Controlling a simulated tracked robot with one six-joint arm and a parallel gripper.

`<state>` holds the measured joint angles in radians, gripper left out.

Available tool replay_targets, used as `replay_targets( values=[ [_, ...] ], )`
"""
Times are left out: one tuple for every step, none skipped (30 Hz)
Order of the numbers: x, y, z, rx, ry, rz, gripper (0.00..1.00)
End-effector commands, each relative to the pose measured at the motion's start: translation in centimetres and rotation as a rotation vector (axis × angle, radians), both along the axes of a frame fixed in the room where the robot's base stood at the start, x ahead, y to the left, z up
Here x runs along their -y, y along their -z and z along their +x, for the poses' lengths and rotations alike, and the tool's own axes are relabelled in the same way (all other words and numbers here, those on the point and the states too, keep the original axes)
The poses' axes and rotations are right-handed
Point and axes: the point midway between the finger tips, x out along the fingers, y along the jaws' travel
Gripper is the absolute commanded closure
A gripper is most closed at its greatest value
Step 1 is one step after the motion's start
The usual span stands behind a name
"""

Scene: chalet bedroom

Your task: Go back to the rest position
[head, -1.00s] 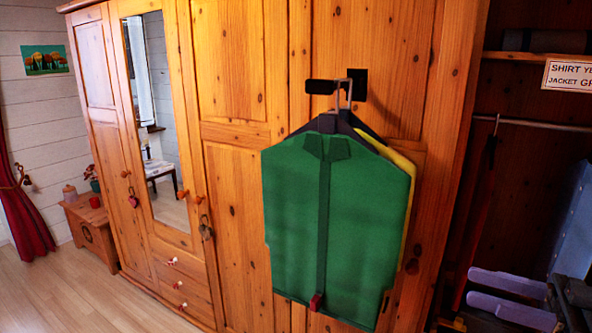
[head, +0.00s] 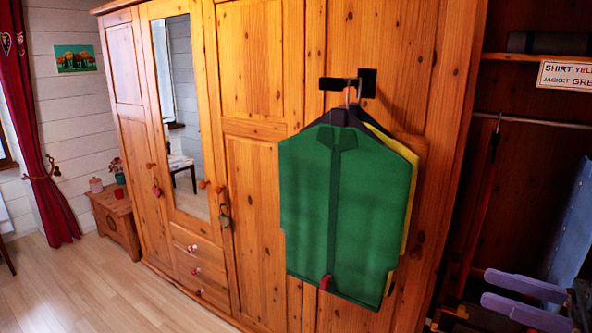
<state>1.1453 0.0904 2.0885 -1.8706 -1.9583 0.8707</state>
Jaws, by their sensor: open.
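My gripper (head: 486,287) is at the lower right, its two purple fingers spread apart and pointing left, with nothing between them. It is to the right of a green jacket (head: 345,220), apart from it in the picture. The jacket hangs on a dark hanger from a black hook (head: 347,84) on the wooden wardrobe's front. A yellow garment (head: 407,215) hangs behind the jacket and shows only as a strip at its right edge.
The wardrobe (head: 262,70) with a mirror door fills the middle. An open compartment at right has a rail (head: 550,123) and a partly cut-off sign (head: 567,75). A small chest (head: 118,222) and red curtain (head: 50,190) stand at left. The floor at lower left is clear.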

Motion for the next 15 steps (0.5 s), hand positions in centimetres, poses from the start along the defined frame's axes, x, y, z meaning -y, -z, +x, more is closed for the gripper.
replay_targets(
  values=[
    [-0.2,-0.1,0.5,0.007,0.009,-0.01,0.59],
    [-0.3,-0.1,0.8,0.011,0.018,-0.018,0.59],
    [-0.4,-0.2,1.3,0.018,0.029,-0.027,0.59],
    [-0.4,-0.2,1.7,0.024,0.039,-0.035,0.59],
    [-0.5,-0.2,2.0,0.029,0.047,-0.041,0.59],
    [-0.6,-0.3,2.5,0.037,0.062,-0.053,0.59],
    [-0.6,-0.4,2.9,0.044,0.074,-0.06,0.59],
    [-0.6,-0.4,3.3,0.05,0.085,-0.069,0.59],
    [-0.7,-0.5,3.8,0.058,0.101,-0.082,0.59],
    [-0.7,-0.6,4.3,0.064,0.115,-0.09,0.59],
    [-0.8,-0.7,4.7,0.071,0.128,-0.1,0.59],
    [-0.8,-0.8,5.3,0.082,0.148,-0.112,0.59],
    [-0.9,-0.9,5.8,0.089,0.165,-0.123,0.59],
    [-0.9,-1.1,6.3,0.097,0.182,-0.132,0.59],
    [-1.0,-1.3,7.1,0.109,0.209,-0.15,0.59]
  ],
)
